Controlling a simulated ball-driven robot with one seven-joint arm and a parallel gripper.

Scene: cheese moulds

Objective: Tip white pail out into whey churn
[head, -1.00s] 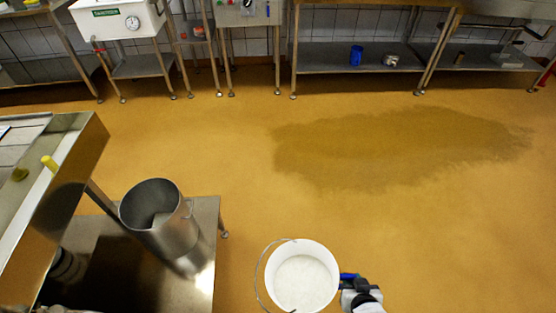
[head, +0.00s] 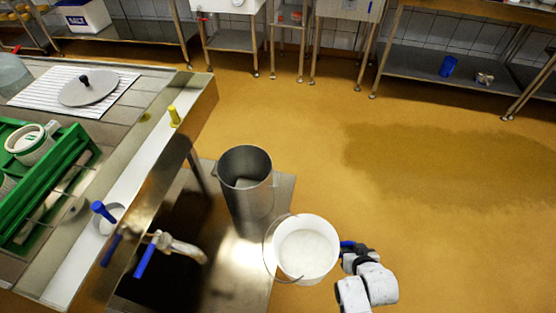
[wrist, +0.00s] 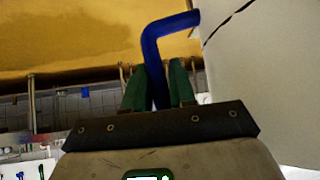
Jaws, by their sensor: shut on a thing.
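The white pail (head: 322,276) is held upright in the head view, with whitish liquid inside and a thin wire bail at its left. My gripper (head: 346,247) is at the pail's right side, shut on its blue handle. In the wrist view the green fingers of my gripper (wrist: 158,90) close on the blue handle (wrist: 165,38), and the pail's white wall (wrist: 265,70) fills the right. The whey churn (head: 247,195), a tall steel cylinder with an open top, stands just behind and left of the pail.
The churn stands on a low steel stand (head: 284,190). To the left is a steel worktop (head: 205,105) with a green crate (head: 75,175), a lid on a ribbed mat and a blue-handled tap (head: 180,248). The floor to the right is open, with a dark wet patch (head: 440,160).

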